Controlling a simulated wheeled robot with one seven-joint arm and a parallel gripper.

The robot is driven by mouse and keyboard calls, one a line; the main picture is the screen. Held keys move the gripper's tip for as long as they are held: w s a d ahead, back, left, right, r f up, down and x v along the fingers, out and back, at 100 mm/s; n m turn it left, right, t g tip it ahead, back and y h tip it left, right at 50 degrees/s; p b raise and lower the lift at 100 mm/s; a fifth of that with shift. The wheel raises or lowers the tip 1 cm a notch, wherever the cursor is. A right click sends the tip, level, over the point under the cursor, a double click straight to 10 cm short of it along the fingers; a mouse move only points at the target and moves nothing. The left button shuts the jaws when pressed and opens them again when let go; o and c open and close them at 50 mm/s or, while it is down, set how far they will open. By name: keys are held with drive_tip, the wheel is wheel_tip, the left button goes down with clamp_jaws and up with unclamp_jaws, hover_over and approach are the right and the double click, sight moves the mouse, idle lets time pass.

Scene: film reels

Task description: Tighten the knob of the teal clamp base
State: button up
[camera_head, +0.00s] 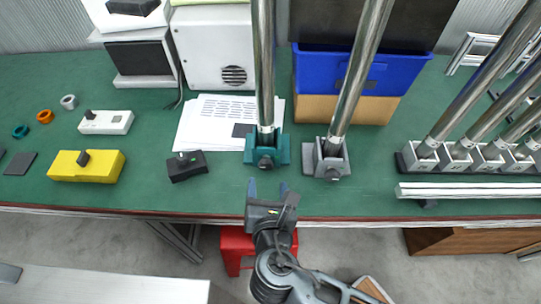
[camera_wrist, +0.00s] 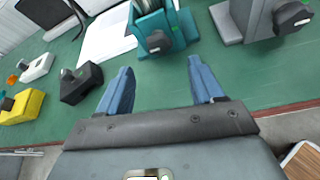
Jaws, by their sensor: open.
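The teal clamp base (camera_head: 280,151) stands on the green table near its front edge, with a shiny metal pole (camera_head: 264,70) upright in it. Its dark knob (camera_head: 265,163) faces the front edge. In the wrist view the teal clamp base (camera_wrist: 181,30) is at top centre and its knob (camera_wrist: 158,41) is a dark round shape. My gripper (camera_head: 268,187) is in front of the base, at the table's front edge. In the wrist view its two blue fingers (camera_wrist: 160,80) are spread apart, with only green table between them. The knob is beyond the fingertips, not touched.
A grey clamp base (camera_head: 325,158) with its own pole stands close on the right. A black box (camera_head: 187,168) and a yellow box (camera_head: 75,170) are to the left. White papers (camera_head: 205,120) lie behind. A white bar (camera_head: 470,191) lies along the right front edge.

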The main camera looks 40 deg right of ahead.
sight(266, 167)
drive_tip(key=shift+w+d, duration=0.1)
drive_tip(key=shift+w, duration=0.25)
drive_tip(key=x, duration=0.7)
drive_tip(key=shift+w+d, duration=0.15)
drive_tip(key=shift+c, duration=0.2)
drive_tip(key=c, duration=1)
